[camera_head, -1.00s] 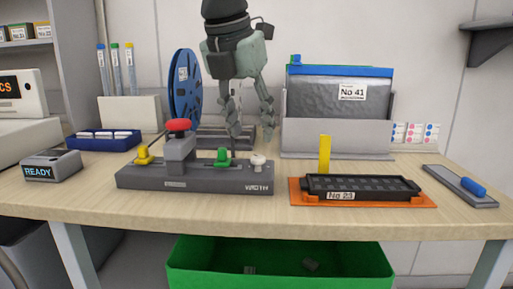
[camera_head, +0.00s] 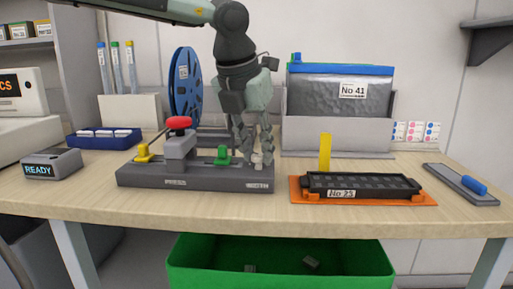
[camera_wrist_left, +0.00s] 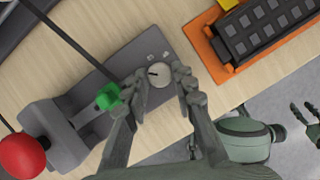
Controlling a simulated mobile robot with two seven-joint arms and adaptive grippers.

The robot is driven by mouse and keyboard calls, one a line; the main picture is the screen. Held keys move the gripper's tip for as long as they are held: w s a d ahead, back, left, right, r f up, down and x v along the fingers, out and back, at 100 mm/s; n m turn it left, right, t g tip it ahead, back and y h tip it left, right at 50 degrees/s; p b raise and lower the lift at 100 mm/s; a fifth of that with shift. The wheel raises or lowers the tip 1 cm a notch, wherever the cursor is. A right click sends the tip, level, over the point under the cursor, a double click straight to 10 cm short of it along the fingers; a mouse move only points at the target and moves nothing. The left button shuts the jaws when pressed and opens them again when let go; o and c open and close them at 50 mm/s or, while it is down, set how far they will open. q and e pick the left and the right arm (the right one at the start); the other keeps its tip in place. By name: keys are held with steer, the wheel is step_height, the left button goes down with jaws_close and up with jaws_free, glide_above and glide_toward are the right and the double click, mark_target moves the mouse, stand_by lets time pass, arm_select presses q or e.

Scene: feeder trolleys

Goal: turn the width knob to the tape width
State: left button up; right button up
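The width knob (camera_head: 258,158) is a small pale round knob at the right end of the grey press base (camera_head: 205,184). In the left wrist view the knob (camera_wrist_left: 158,75) shows from above with a dark pointer mark toward the left. My left gripper (camera_head: 257,162) is down at the knob, one finger on each side. My right gripper (camera_wrist_left: 304,122) shows at the right edge of the left wrist view, fingers apart and empty.
A green block (camera_head: 222,155) stands left of the knob, then a red-topped press (camera_head: 178,124). A blue reel (camera_head: 184,88) stands behind. An orange-based black tray (camera_head: 362,187) lies right. A READY display (camera_head: 40,169) is left. A green bin (camera_head: 280,257) is below the bench.

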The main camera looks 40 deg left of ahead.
arm_select(q)
jaws_close()
steer(key=shift+a+m+h, duration=0.1)
steer(key=shift+m+h, duration=0.2)
steer(key=shift+m, duration=0.4)
steer(key=shift+r+m+h, duration=0.1)
steer(key=shift+m+h, duration=0.2)
steer(key=shift+m, duration=0.5)
steer(key=shift+a+m+h+p, duration=0.1)
steer(key=shift+m+h+p, duration=0.25)
steer(key=shift+m, duration=0.45)
steer(key=m+h+p, duration=0.1)
steer(key=m, duration=0.1)
steer(key=shift+a+m+p, duration=0.1)
steer(key=shift+m+p, duration=0.2)
steer(key=shift+m, duration=0.1)
steer(key=shift+w+m+g+h+p, duration=0.1)
steer(key=shift+m+g+h+p, duration=0.25)
steer(key=shift+m, duration=0.45)
arm_select(e)
step_height(320, 180, down, 6)
steer(key=s+d+g, duration=0.1)
steer(key=d+g, duration=0.1)
steer(key=shift+s+f, duration=0.1)
